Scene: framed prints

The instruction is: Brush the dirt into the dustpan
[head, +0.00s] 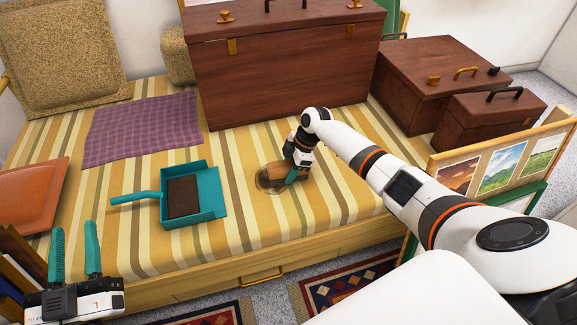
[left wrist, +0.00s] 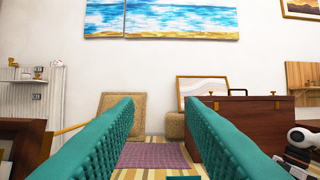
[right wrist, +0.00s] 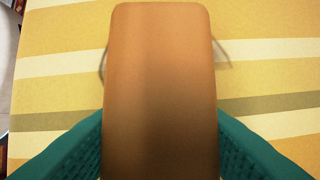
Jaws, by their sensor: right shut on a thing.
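A teal dustpan (head: 208,172) lies on the striped bed cover, its handle pointing left. A dark brown flat patch (head: 183,196) shows inside it; I cannot tell whether this is dirt. My right gripper (head: 290,174) is shut on a brown brush (head: 273,174) low over the cover, right of the dustpan and apart from it. In the right wrist view the brush (right wrist: 160,80) is a smooth orange-brown block between the teal fingers. A thin dark curved outline shows around it. No loose dirt is clearly visible. My left gripper (head: 76,238) is open and empty at the lower left.
A large brown chest (head: 285,70) stands behind the brush, with smaller chests (head: 440,75) to the right. A purple cloth (head: 140,128) lies behind the dustpan; an orange cushion (head: 30,195) lies to its left. The striped cover between dustpan and brush is clear. The bed's front edge is near.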

